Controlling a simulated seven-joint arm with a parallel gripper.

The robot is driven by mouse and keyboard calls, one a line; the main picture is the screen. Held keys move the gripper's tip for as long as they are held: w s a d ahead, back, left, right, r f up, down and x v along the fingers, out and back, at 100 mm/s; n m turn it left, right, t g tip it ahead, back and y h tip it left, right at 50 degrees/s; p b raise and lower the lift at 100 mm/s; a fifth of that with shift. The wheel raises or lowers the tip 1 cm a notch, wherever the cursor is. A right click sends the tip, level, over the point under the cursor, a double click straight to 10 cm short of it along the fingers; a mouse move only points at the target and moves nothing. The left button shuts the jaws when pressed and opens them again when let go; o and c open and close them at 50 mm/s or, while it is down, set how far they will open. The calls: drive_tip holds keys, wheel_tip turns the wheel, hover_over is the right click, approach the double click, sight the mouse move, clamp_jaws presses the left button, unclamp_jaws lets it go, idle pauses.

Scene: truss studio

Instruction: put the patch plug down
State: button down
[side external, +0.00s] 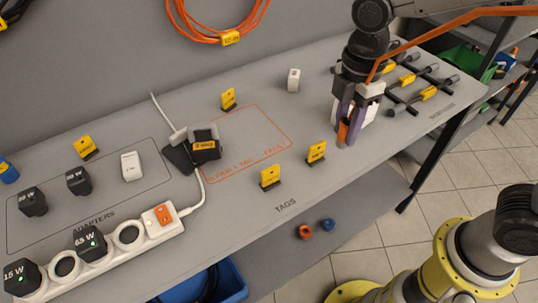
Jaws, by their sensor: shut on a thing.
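My gripper (347,138) is at the right of the grey bench, pointing down, with its purple-grey fingers close together. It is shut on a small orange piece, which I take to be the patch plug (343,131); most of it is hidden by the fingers. I cannot tell whether its lower end touches the bench. A white block (371,110) shows just behind the fingers. An orange cable (440,30) runs from the upper right down towards the gripper.
Yellow tags stand nearby (316,152) (270,177) (228,99). An orange-outlined area (262,133) lies to the left. A power strip (130,237) and black adapters (33,203) fill the left side. Dark connectors with yellow tags (428,93) lie to the right.

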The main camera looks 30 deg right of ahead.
drive_tip(key=shift+s, duration=0.1)
drive_tip(key=shift+r+m, duration=0.2)
drive_tip(key=shift+m, duration=0.4)
drive_tip(key=a, duration=1.6)
drive_tip(key=w+a+f, duration=0.8)
drive_tip(key=f, duration=0.1)
drive_tip(key=shift+w+a, duration=0.2)
drive_tip(key=shift+a, duration=0.1)
drive_tip(key=shift+w+a+f, duration=0.35)
drive_tip(key=shift+f, duration=1.7)
drive_tip(key=shift+f, duration=0.15)
